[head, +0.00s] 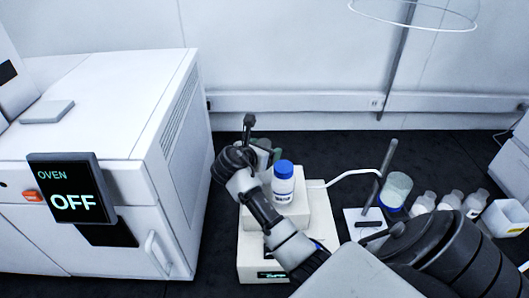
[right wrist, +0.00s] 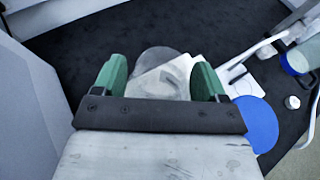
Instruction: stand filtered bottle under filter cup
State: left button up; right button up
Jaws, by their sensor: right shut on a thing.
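My right gripper (head: 262,152) is at the back edge of the white stacked device, partly hidden by its own wrist. In the right wrist view its green fingers (right wrist: 160,80) are apart, shut on a clear, greyish container (right wrist: 157,57). Its outline is faint; I cannot tell whether it is the filtered bottle. The filter cup (head: 398,184), translucent with a blue base, stands well to the right; it also shows in the right wrist view (right wrist: 304,54). A white bottle (head: 283,190) with a blue cap stands on the device, just right of the gripper. My left gripper is not in view.
The white stacked device (head: 313,208) stands under the arm. A stand with a slanted rod (head: 380,178) and pale tube is left of the cup. Several small bottles (head: 452,200) and a white open box (head: 506,217) are farther right. The oven (head: 150,120) bounds the left.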

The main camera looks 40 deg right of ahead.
jog(key=shift+f, duration=0.8)
jog(key=shift+f, duration=0.15)
jog(key=o, duration=1.1)
